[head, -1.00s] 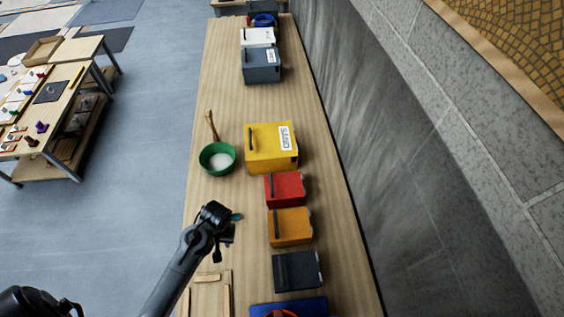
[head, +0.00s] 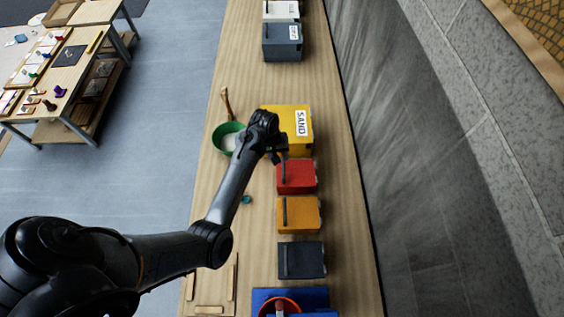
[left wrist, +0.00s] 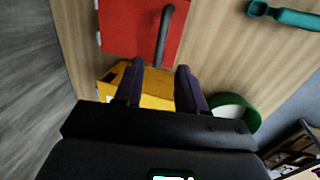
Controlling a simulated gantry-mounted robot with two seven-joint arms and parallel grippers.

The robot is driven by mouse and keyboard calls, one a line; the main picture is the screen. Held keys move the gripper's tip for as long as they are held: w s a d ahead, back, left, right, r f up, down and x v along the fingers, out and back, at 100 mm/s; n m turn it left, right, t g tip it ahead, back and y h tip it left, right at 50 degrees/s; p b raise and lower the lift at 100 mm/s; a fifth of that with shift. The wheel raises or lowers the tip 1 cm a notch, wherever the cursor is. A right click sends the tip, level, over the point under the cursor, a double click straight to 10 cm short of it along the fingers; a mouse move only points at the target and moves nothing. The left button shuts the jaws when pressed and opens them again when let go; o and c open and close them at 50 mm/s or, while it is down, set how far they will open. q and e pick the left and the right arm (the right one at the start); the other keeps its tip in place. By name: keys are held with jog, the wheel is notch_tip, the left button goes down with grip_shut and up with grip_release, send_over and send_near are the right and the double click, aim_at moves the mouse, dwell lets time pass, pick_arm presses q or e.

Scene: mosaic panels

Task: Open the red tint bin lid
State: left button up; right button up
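The red tint bin (head: 300,178) stands on the long wooden bench between the yellow sand bin and the orange bin. Its lid looks shut, with a dark bar handle (head: 284,171) along the left side. In the left wrist view the red bin (left wrist: 125,32) and its handle (left wrist: 163,38) lie just beyond the fingertips. My left gripper (head: 277,157) is above the boundary of the yellow and red bins. Its fingers (left wrist: 159,76) are open, with the handle's near end appearing between them; contact cannot be told. My right gripper is not in view.
The yellow sand bin (head: 291,113) and a green bowl (head: 222,132) are close to my left gripper. The orange bin (head: 303,214) and a dark grey bin (head: 302,261) stand nearer. A small teal tool (head: 246,199) lies on the bench (head: 235,75). A grey wall rises at right.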

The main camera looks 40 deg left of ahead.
aim_at(283, 166)
pick_arm(q)
jog(key=shift+w+d+f+p, duration=0.1)
jog(key=shift+w+d+f, duration=0.05)
jog(key=shift+f, duration=0.9)
jog(key=shift+w+d+f+p, duration=0.15)
jog(key=shift+f, duration=0.85)
jog(key=shift+w+d+f+p, duration=0.1)
jog(key=shift+w+d+f, duration=0.05)
jog(key=shift+f, duration=0.9)
grip_shut()
